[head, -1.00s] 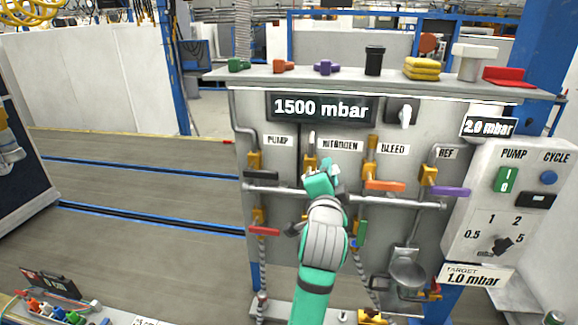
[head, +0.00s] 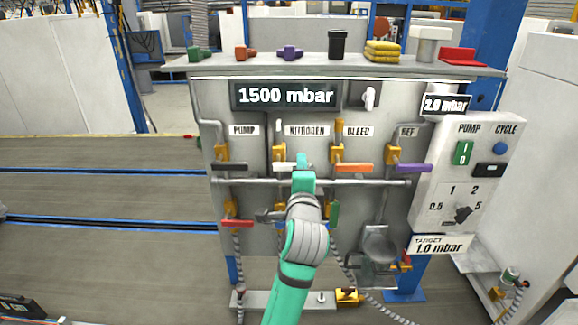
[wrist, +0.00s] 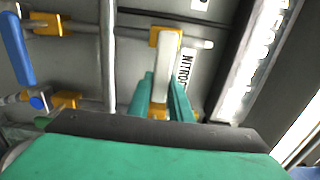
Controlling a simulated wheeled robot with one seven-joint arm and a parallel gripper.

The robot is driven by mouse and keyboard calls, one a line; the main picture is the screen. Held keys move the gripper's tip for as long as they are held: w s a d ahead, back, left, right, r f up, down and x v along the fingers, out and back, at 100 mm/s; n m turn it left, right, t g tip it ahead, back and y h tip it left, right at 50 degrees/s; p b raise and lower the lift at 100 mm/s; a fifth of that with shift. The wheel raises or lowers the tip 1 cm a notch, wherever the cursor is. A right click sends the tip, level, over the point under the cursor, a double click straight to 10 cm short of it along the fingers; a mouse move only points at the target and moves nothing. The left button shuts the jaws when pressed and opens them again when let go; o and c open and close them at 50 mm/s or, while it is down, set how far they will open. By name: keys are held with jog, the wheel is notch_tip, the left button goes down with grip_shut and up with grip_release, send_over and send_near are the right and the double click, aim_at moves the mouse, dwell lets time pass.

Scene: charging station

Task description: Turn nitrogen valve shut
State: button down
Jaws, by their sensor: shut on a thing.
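The nitrogen valve (head: 279,153) has a yellow body on the grey panel under the NITROGEN label (head: 307,131). Its white handle (head: 284,167) lies roughly level, pointing right, in the head view. In the wrist view the white handle (wrist: 167,62) runs from the yellow body (wrist: 159,38) down between my teal fingers. My gripper (head: 303,162) is shut on the handle's outer part. In the wrist view my gripper (wrist: 162,95) has one finger on each side of it. My fingers partly hide the handle's end.
The black pump handle (head: 232,168) is left, the orange bleed handle (head: 352,167) and purple REF handle (head: 413,168) right. A horizontal pipe (head: 380,182) runs just below. The display (head: 286,95) reads 1500 mbar. A control box (head: 467,180) stands at the right.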

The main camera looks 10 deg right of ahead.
dwell(0.4)
jog(key=c, duration=1.6)
grip_release()
jog(key=shift+s, duration=0.1)
jog(key=shift+s+a, duration=0.2)
jog(key=shift+s, duration=1.6)
jog(key=shift+s+a, duration=0.25)
jog(key=shift+s, duration=1.55)
jog(key=shift+s+a, duration=0.2)
jog(key=shift+s, duration=1.6)
jog(key=shift+w+f, duration=0.1)
